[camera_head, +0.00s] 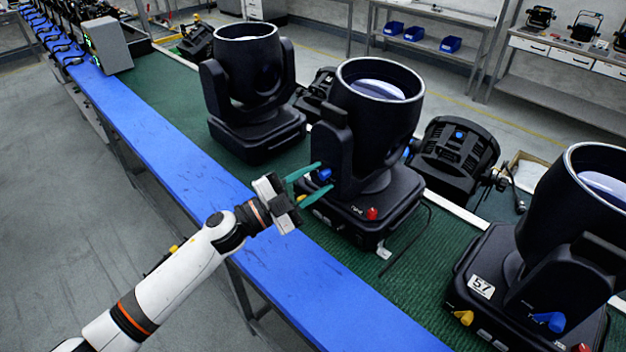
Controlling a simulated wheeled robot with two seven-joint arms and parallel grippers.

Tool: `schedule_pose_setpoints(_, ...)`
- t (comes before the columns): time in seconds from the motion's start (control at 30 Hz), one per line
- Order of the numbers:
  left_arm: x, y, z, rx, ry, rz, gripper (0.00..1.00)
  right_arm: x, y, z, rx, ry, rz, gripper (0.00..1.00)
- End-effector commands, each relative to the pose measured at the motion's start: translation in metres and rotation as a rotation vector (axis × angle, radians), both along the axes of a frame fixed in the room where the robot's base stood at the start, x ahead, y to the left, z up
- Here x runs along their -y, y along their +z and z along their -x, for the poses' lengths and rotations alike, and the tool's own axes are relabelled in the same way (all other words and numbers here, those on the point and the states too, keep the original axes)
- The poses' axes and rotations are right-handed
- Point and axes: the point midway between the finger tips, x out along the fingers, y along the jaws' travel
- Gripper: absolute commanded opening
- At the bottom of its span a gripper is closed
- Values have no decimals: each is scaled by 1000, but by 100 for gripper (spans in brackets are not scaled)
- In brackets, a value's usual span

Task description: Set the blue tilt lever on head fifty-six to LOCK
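A large black moving head (372,140) stands in the middle of the bench, its lens barrel tilted up. Its number label cannot be made out; the head to its right is marked 57. A blue lever (325,174) sits low on the near side of its yoke. A red knob (372,213) is on its base. My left gripper (326,177) reaches in from the left, its green fingers spread on both sides of the blue lever. I cannot tell whether they touch it. Lever markings are too small to read. My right gripper is not in view.
Head 57 (570,220), with a blue lever (549,321) and a yellow knob (464,317), stands at the right. Another black head (256,90) stands behind left. The blue bench edge (190,165) runs along the near side. A black par can (455,155) sits behind the middle head.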

Motion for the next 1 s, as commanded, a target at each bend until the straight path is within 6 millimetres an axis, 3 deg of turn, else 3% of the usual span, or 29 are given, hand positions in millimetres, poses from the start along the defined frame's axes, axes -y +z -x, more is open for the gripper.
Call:
schedule_pose_setpoints(0.27,-5,-2,2,0,1,1,37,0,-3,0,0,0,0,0)
schedule_pose_setpoints(0.7,-74,-28,44,-1,2,-3,37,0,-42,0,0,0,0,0)
schedule_pose_setpoints(1.0,-99,-31,60,-1,1,1,37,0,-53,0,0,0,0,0)
